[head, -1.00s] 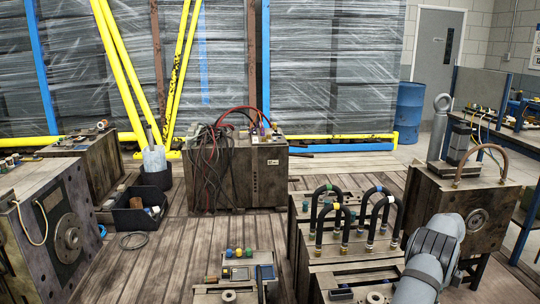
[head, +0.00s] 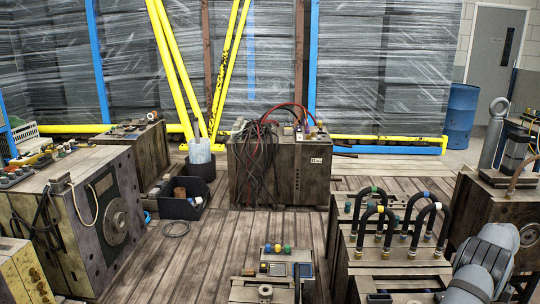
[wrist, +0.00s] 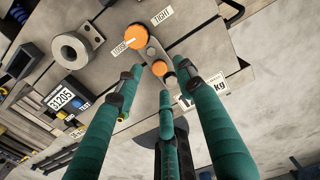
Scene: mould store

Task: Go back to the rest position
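My gripper (wrist: 160,76) shows in the wrist view with its three green fingers spread apart and nothing visibly clamped between them. Beyond the fingertips is a short metal lever (wrist: 150,50) with an orange cap at each end, beside labels reading LOOSE and TIGHT. The smaller orange cap (wrist: 160,68) appears between the fingertips; I cannot tell whether any finger touches it. In the head view only part of my arm shows at the lower right; my gripper is out of that view.
A mould block with black hose loops (head: 395,262) stands left of my arm. Another mould with a lifting ring (head: 483,215) is close on its right. A cable-draped mould (head: 300,172) stands farther back.

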